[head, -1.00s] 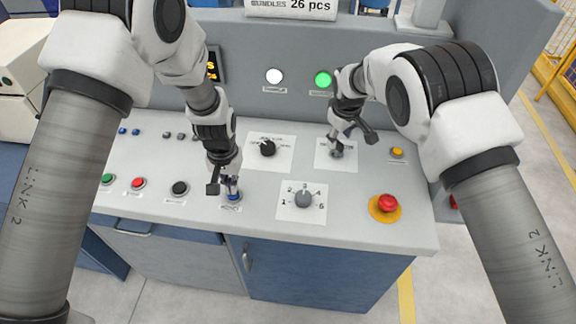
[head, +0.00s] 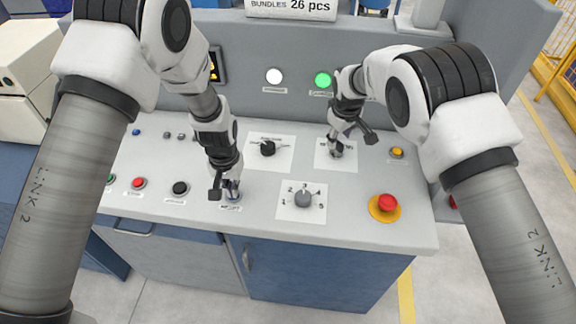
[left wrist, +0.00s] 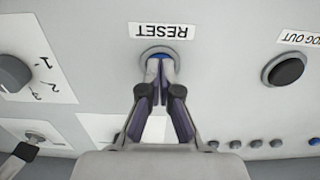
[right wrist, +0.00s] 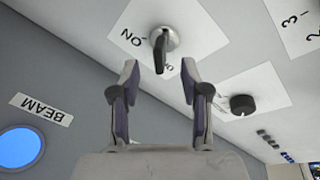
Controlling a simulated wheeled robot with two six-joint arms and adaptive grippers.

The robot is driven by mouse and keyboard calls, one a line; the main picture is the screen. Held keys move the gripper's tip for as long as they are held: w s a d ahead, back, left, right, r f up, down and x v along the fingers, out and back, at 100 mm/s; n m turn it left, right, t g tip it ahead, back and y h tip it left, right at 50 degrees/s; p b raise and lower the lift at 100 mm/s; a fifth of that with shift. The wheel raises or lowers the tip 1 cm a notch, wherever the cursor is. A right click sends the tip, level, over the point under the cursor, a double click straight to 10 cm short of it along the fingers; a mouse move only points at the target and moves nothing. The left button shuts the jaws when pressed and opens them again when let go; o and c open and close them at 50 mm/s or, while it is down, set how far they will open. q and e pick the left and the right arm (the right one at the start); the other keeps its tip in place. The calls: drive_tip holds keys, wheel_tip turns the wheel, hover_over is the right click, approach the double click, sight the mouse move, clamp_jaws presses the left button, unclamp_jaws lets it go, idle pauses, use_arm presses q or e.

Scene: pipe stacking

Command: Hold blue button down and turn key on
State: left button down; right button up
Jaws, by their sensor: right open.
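The blue button (left wrist: 160,55), labelled RESET, sits in a metal ring in the left wrist view. My left gripper (left wrist: 160,75) is shut, with its fingertips together on the button face and covering part of it. In the head view my left gripper (head: 231,190) is at the front of the panel and hides most of the button. The key switch (right wrist: 169,38) has a dark key (right wrist: 160,56) in it, on a white plate with an ON mark. My right gripper (right wrist: 158,75) is open, with its fingertips to either side of the key and short of it, apparently not touching.
A dial with numbers (head: 303,200) and a red emergency button (head: 386,203) lie right of my left gripper. A black selector (head: 267,149) sits between the grippers. A black button (head: 180,188) is to the left. A green lamp (head: 323,80) is on the back panel.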

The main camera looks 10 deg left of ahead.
sight(339, 142)
drive_tip(key=shift+x, duration=2.6)
clamp_jaws()
